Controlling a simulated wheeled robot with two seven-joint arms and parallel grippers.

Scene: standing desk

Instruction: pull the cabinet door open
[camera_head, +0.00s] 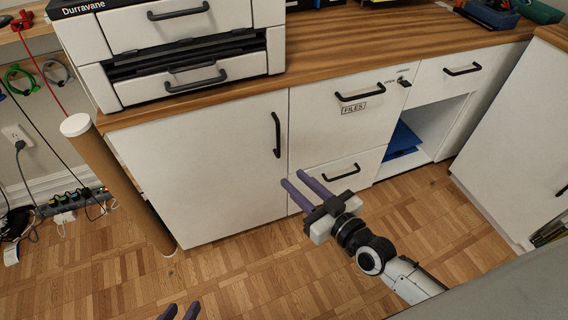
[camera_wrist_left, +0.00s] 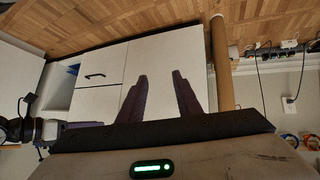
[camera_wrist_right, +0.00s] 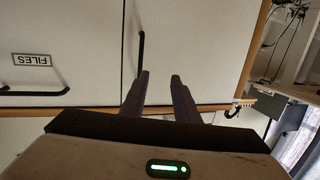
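The white cabinet door (camera_head: 205,170) is closed, under the wooden desktop. Its black vertical handle (camera_head: 276,135) is near the door's right edge. In the right wrist view the handle (camera_wrist_right: 141,52) is just beyond the left fingertip, and the door (camera_wrist_right: 195,45) fills the middle. My right gripper (camera_head: 292,178) is open and empty, below and slightly right of the handle, apart from it. My left gripper (camera_head: 180,311) is open and empty at the bottom edge of the head view. In the left wrist view the door (camera_wrist_left: 165,65) is ahead of its fingers; its handle is not visible there.
A drawer labelled FILES (camera_head: 353,108) and a lower drawer (camera_head: 335,173) adjoin the door's right side. A brown tube (camera_head: 125,190) leans at its left. Cables and a power strip (camera_head: 75,200) lie at far left. The parquet floor (camera_head: 240,275) before the door is clear.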

